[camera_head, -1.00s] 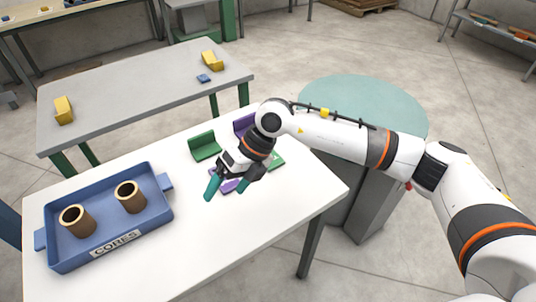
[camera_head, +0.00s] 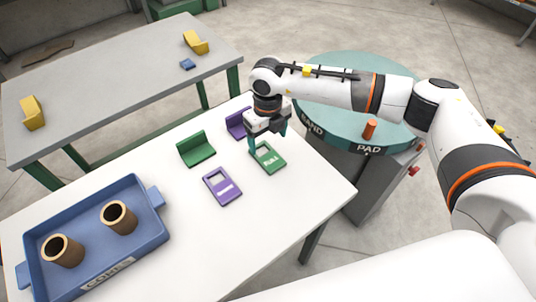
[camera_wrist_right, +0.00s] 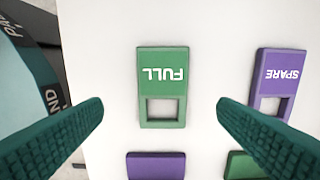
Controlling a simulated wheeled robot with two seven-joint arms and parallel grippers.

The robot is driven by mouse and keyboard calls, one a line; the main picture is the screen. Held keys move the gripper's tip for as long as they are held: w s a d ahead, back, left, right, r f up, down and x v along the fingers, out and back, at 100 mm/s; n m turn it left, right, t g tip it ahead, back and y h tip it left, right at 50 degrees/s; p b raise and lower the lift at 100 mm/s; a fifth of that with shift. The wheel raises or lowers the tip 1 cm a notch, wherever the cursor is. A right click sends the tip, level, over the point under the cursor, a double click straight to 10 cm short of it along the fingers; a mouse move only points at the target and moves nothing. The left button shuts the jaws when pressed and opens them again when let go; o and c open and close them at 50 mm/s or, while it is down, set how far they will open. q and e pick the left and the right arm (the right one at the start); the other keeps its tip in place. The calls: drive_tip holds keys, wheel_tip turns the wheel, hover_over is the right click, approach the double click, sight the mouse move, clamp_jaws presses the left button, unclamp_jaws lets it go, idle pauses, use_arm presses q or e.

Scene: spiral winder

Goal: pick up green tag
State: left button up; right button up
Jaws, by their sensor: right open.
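The green tag (camera_head: 268,157) lies flat on the white table, with white lettering and a square cutout. In the right wrist view the green tag (camera_wrist_right: 162,85) reads FULL and lies centred between and beyond my fingertips. My right gripper (camera_head: 266,143) is open and empty above the tag, pointing down. In the right wrist view its teal fingers (camera_wrist_right: 160,112) stand apart on either side of the tag, not touching it. My left gripper is not in view.
A purple tag (camera_head: 222,187) marked SPARE lies beside the green one. A green holder (camera_head: 196,149) and a purple holder (camera_head: 238,123) stand behind. A blue tray (camera_head: 150,240) with two brown cores is at left. A teal round table (camera_head: 330,66) is at right.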

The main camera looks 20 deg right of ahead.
sight(267, 155)
drive_tip(key=shift+f, duration=0.65)
wheel_tip(267, 155, down, 4)
drive_tip(key=shift+s+a+r+p, duration=0.1)
drive_tip(key=shift+a+r+p, duration=0.1)
drive_tip(key=shift+p, duration=0.5)
drive_tip(key=shift+f, duration=0.5)
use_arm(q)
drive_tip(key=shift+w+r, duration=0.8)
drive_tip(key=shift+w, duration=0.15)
use_arm(e)
drive_tip(key=c, duration=1.1)
